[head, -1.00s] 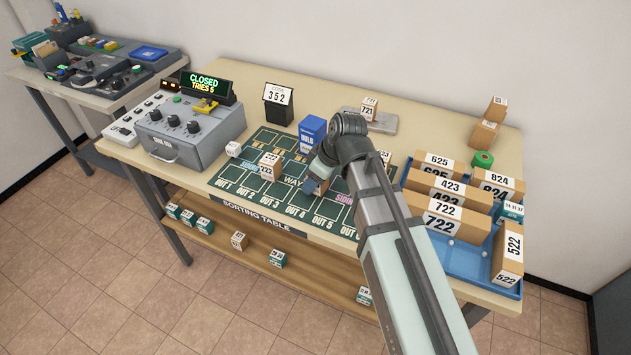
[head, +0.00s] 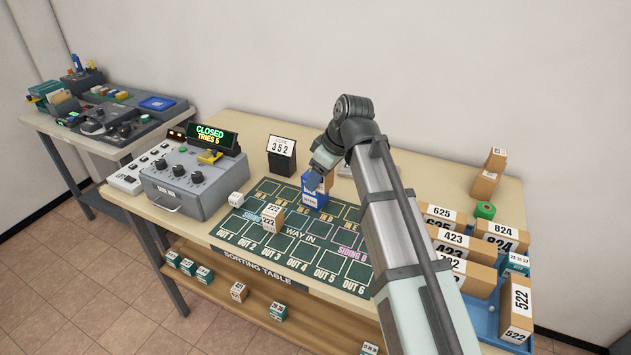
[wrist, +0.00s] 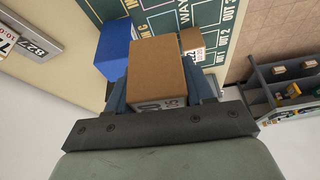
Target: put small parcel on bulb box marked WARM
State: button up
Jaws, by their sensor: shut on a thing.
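My gripper (head: 322,168) is shut on a small brown parcel (wrist: 157,66), whose label edge shows at its near end in the wrist view. In the head view the gripper and parcel are at the blue bulb box (head: 312,197), at the mat's back edge. The box stands upright; its WARM mark cannot be read. In the wrist view the blue box (wrist: 115,48) shows beyond the parcel to its left, partly covered by it. I cannot tell whether parcel and box touch.
Parcels marked 222 (head: 272,217) are stacked on the green mat (head: 315,262); a white cube (head: 236,199) is nearby. The code stand (head: 281,153) is left of the bulb box. A grey plate (wrist: 38,32) shows in the wrist view.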

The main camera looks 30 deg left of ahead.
jog(key=w+a+r, duration=0.6)
jog(key=w+r, duration=0.1)
jog(key=w, duration=0.2)
jog(key=shift+n, duration=0.5)
jog(key=shift+s+f, duration=0.2)
jog(key=shift+f, duration=5)
jog(key=shift+f, duration=0.15)
jog(key=o, duration=1.1)
jog(key=v, duration=1.2)
jog(key=shift+w, duration=0.2)
